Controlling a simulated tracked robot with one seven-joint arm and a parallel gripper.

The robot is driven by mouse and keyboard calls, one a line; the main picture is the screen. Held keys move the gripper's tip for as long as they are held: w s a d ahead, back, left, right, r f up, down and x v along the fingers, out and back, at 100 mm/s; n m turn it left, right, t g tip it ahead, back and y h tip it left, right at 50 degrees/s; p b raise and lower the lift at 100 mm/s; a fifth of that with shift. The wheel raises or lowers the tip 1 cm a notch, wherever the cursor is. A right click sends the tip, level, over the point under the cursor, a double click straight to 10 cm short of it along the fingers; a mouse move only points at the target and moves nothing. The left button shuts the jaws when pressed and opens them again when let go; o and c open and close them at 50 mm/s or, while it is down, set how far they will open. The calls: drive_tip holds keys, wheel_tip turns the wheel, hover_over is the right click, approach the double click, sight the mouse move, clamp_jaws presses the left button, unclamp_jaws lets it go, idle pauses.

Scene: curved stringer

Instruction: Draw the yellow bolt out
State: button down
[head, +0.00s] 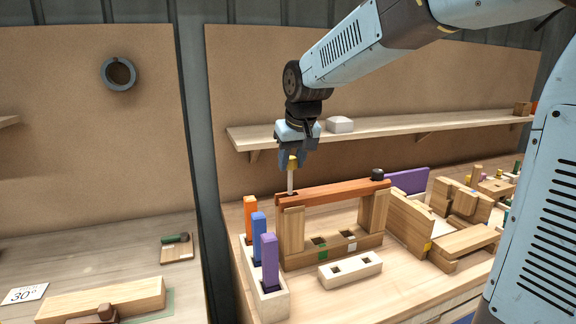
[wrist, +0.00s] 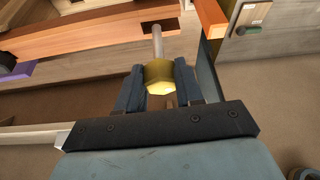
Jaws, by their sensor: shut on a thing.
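The yellow bolt (head: 291,165) stands upright above the left end of the reddish-brown beam (head: 335,190) in the head view. Its pale shank reaches down to the beam top. My gripper (head: 292,158) is above it and shut on its yellow head. In the wrist view the yellow bolt (wrist: 159,75) has its hexagonal head between the two dark fingers of my gripper (wrist: 158,88). Its grey shank runs to a dark square opening in the beam (wrist: 100,40). I cannot tell whether the shank tip is still inside the opening.
Wooden posts (head: 292,230) carry the beam. A pale holder (head: 270,305) with orange, blue and purple blocks stands at the front left. A pale block with two square holes (head: 350,274) lies in front. A shelf (head: 390,133) runs along the wall behind my gripper.

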drive_tip(key=shift+r, duration=2.5)
